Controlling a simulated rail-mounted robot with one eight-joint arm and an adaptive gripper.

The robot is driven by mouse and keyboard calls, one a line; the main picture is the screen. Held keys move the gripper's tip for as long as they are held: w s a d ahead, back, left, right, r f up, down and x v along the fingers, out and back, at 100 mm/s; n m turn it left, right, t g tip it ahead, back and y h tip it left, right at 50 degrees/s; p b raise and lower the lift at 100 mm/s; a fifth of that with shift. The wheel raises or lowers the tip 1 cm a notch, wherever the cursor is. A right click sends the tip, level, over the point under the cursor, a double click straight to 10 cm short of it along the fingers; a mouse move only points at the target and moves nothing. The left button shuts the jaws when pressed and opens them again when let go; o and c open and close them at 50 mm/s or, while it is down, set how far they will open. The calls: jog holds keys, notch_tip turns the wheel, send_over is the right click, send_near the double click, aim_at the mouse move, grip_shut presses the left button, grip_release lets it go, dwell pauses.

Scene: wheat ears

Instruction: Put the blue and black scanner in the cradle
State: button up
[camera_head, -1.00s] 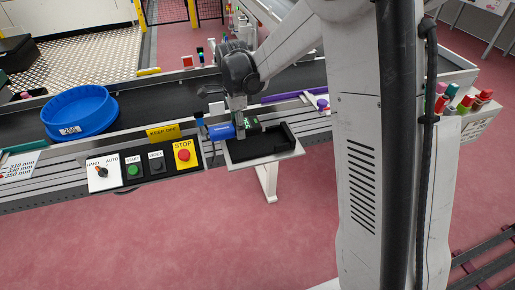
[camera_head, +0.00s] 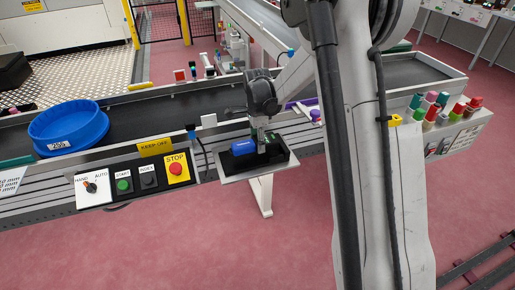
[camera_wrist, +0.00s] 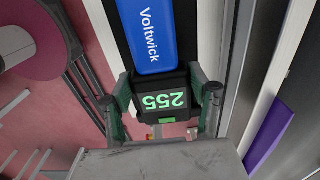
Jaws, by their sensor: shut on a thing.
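The blue and black scanner (camera_head: 243,146) has a blue part marked "Voltwick" and a dark end with a green "255" display, both in the wrist view (camera_wrist: 150,35). My gripper (camera_head: 262,148) is shut on its dark display end, with one finger on each side in the wrist view (camera_wrist: 165,105). The black cradle (camera_head: 284,157) is on a light-edged shelf at the conveyor's front side. The scanner is over or in the cradle, lying roughly level. I cannot tell whether it touches the cradle floor, as my gripper and the scanner hide much of it.
A control panel with a red STOP button (camera_head: 176,169) is left of the shelf (camera_head: 229,180). A blue round tub (camera_head: 68,128) sits on the conveyor (camera_head: 150,107). A purple item (camera_head: 300,104) lies behind the shelf. Several coloured bottles (camera_head: 440,108) stand at right.

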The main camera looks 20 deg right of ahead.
jog(key=shift+f+b, duration=0.3)
jog(key=shift+f, duration=1.2)
jog(key=shift+f, duration=0.1)
jog(key=shift+f, duration=0.1)
jog(key=o, duration=1.4)
jog(key=shift+c, duration=0.2)
